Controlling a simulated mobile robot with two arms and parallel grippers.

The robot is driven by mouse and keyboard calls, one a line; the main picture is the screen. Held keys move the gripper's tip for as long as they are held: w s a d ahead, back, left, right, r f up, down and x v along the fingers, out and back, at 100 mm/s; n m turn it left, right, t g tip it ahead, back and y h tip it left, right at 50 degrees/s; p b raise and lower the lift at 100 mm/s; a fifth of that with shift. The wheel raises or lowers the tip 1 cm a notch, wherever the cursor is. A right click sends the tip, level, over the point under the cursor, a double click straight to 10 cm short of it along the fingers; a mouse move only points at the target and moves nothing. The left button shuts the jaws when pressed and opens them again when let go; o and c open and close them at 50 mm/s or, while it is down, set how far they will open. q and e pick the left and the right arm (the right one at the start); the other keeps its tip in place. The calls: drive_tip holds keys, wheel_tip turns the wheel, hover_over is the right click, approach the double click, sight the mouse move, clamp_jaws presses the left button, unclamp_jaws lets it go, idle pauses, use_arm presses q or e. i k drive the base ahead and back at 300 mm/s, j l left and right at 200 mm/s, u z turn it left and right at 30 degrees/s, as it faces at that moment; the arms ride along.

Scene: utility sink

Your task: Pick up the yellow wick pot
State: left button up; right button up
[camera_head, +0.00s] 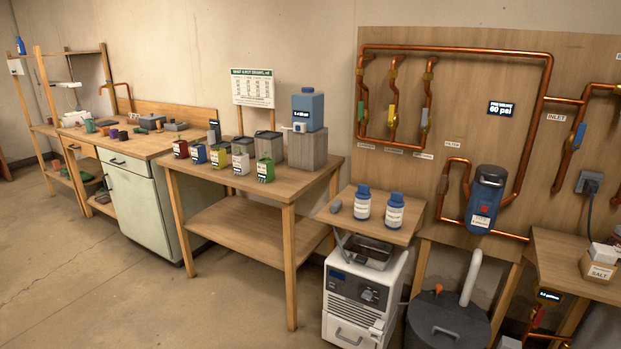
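The yellow wick pot (219,157) stands on the wooden table in the middle of the head view. It is in a front row between a blue pot (198,153) on its left and a white pot (240,163) on its right. A dark label with small light marks shows on its front. Neither of my grippers is in view.
A red pot (180,149) and a green pot (265,171) end the row. Dark-topped containers (268,144) stand behind it. A blue jug (308,108) sits on a grey block (307,149) at right. The table's front (240,190) is clear.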

sight(219, 157)
drive_tip(key=i+u, duration=0.2)
drive_tip(key=i, duration=0.35)
drive_tip(key=i+l+u, duration=0.2)
drive_tip(key=i, duration=0.35)
